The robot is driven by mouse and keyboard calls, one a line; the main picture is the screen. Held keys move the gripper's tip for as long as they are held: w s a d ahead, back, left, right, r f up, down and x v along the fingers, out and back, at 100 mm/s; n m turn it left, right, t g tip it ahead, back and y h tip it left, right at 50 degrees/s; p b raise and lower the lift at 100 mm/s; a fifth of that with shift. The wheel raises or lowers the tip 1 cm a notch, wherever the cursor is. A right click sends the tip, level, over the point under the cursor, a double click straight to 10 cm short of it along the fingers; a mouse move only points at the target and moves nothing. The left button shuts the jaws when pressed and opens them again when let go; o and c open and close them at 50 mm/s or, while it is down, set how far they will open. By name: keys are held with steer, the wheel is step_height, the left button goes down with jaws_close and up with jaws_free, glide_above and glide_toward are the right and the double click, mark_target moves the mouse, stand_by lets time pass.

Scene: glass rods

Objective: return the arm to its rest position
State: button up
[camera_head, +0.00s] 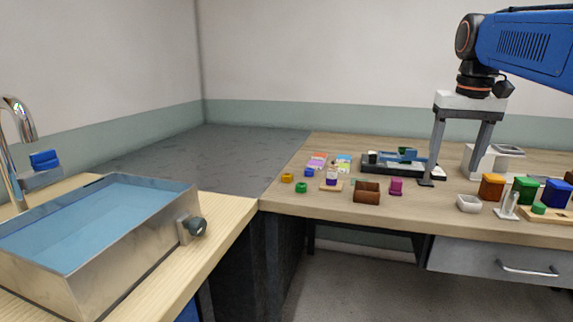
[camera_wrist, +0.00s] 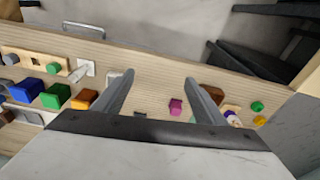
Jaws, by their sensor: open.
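My gripper (camera_head: 455,180) is at the right in the head view, pointing down over the wooden table (camera_head: 330,215). Its two grey fingers are apart, with nothing between them that it holds. In the wrist view my gripper (camera_wrist: 160,88) shows its fingers spread above the table. A small magenta object (camera_head: 396,186) stands on the table left of the fingers. In the wrist view the magenta object (camera_wrist: 176,107) appears between the fingers but lower down. My blue arm reaches in from the upper right. No glass rod can be made out.
A brown box (camera_head: 367,192), a white dish (camera_head: 468,203), and orange (camera_head: 491,187), green (camera_head: 523,189) and blue (camera_head: 556,193) blocks stand on the table. A dark tray (camera_head: 430,169) lies behind. A water-filled basin (camera_head: 110,272) is at left. Space above the table's left part is free.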

steer(key=s+a+f+n+t, duration=0.1)
steer(key=s+a+f, duration=0.3)
steer(key=s+f, duration=0.7)
steer(key=s+a+f+n+t, duration=0.1)
steer(key=s+a+f, duration=0.4)
steer(key=s+f, duration=0.6)
step_height(320, 180, down, 6)
steer(key=shift+r+t, duration=0.25)
steer(key=shift+t, duration=0.45)
